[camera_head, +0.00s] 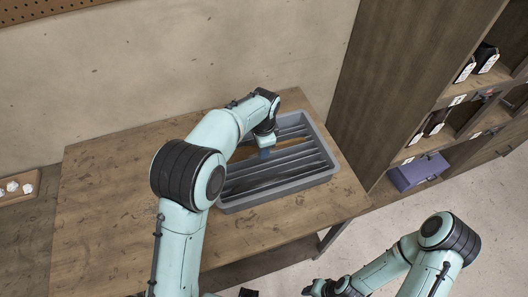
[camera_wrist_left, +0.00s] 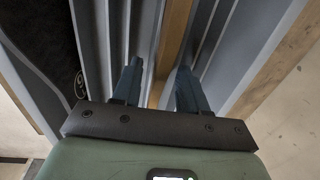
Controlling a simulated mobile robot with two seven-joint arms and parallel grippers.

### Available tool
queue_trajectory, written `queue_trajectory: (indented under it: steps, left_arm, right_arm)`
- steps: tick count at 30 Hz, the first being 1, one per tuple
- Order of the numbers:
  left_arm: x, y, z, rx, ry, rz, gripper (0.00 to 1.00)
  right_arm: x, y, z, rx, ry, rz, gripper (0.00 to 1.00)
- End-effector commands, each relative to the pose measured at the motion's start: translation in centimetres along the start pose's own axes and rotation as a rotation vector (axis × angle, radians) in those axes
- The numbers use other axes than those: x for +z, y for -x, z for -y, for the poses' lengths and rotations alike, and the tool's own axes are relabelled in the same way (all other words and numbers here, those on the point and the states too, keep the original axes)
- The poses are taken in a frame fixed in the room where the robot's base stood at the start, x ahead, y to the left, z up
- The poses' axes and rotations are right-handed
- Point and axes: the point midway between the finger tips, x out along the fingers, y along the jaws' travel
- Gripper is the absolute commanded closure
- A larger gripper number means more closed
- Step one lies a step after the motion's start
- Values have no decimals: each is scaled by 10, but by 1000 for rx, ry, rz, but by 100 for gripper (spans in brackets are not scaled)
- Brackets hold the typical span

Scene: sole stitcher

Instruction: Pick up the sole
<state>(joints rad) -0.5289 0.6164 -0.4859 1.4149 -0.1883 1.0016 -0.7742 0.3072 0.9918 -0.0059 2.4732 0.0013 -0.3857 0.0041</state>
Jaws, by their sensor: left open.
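A grey slotted tray (camera_head: 326,173) sits on the wooden table. A brown strip (camera_wrist_left: 172,40), which looks like a sole on edge, stands in one slot; it also shows as a tan band (camera_head: 243,156) in the head view. A black sole-like piece (camera_wrist_left: 38,38) with a round logo lies in a slot at the left of the wrist view. My left gripper (camera_head: 265,154) points down into the tray. In the wrist view its blue fingers (camera_wrist_left: 157,76) are open, with the brown strip between them. Contact cannot be told. My right gripper (camera_head: 320,288) is low at the bottom edge, its jaws unclear.
The tray's dividers (camera_head: 290,150) run close to my left fingers. The table (camera_head: 110,210) is bare left of the tray. A wooden shelf unit (camera_head: 390,80) stands at the right with a purple box (camera_head: 418,172). A white-topped set of small items (camera_head: 18,186) is at far left.

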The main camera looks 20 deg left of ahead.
Motion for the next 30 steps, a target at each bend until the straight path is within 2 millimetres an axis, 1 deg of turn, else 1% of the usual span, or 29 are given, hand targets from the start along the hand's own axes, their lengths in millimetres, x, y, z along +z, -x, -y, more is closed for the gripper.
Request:
queue_trajectory:
  steps: [1,3,9,10,11,12,13,14,22,24,26,29,30]
  left_arm:
    - [0,-5,0,1,0,2,57]
    - [0,-8,0,1,0,1,57]
    - [0,-8,0,0,0,-1,57]
    - [0,-8,0,0,0,-1,64]
    - [0,-8,0,0,0,-1,74]
    - [0,-8,0,0,0,-1,87]
    - [0,-8,0,0,0,-1,96]
    - [0,-8,0,0,0,-1,100]
    - [0,-7,0,-1,0,-2,100]
    - [-1,-4,1,-1,0,-3,100]
    - [-1,2,2,-3,0,-4,100]
    - [-1,19,4,-3,0,-7,100]
    - [-2,28,4,-4,0,-7,100]
  right_arm:
    - [0,-1,0,0,0,0,58]
    - [0,-1,0,0,0,0,58]
    - [0,-1,0,0,0,0,58]
    - [0,-1,0,0,0,0,58]
    - [0,-1,0,0,0,0,58]
    - [0,-1,0,0,0,0,58]
    - [0,-1,0,0,0,0,58]
    - [0,-1,0,0,0,0,58]
    - [0,0,0,0,0,0,58]
    - [0,0,0,0,0,0,58]
    - [0,1,0,0,0,-1,58]
    - [-2,3,2,-1,1,-2,58]
    - [-2,5,2,-1,1,-4,58]
